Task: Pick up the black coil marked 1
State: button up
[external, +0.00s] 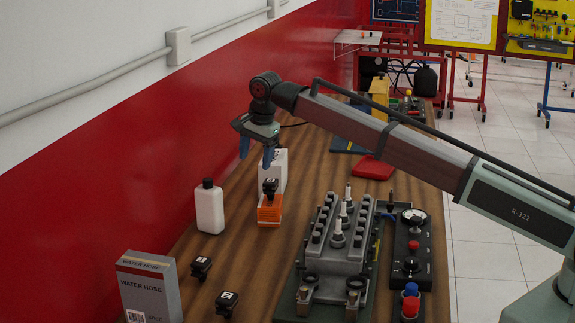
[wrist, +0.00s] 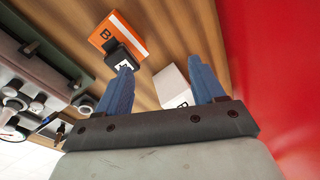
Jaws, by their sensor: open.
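Three small black coils with white labels show in the external view. One coil (external: 270,187) sits on an orange box (external: 269,212); the others stand on the table at front left, a nearer coil (external: 227,303) and a farther coil (external: 201,268). The label numbers are too small to read, so I cannot tell which is marked 1. My gripper (external: 256,154) is open and empty, above the table and higher than the coil on the orange box. In the wrist view, that coil (wrist: 120,54) is beside the left finger of my gripper (wrist: 161,64), partly hidden by it.
A white box (external: 279,171) stands behind the orange box, and a white bottle (external: 209,207) to its left. A water hose box (external: 149,288) is at front left. The engine block (external: 337,245) fills the right side. The red wall (external: 100,190) bounds the left.

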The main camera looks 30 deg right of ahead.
jog(key=s+a+n+g, duration=0.1)
jog(key=s+a, duration=0.4)
jog(key=a, duration=0.3)
jog(key=s+a+g, duration=0.1)
jog(key=s+a, duration=0.5)
jog(key=a, duration=0.2)
jog(key=n, duration=0.2)
send_near(201, 261)
jog(key=shift+g+h, duration=0.3)
jog(key=f, duration=1.2)
jog(key=shift+w+a, duration=0.25)
jog(key=shift+a, duration=0.05)
jog(key=c, duration=1.1)
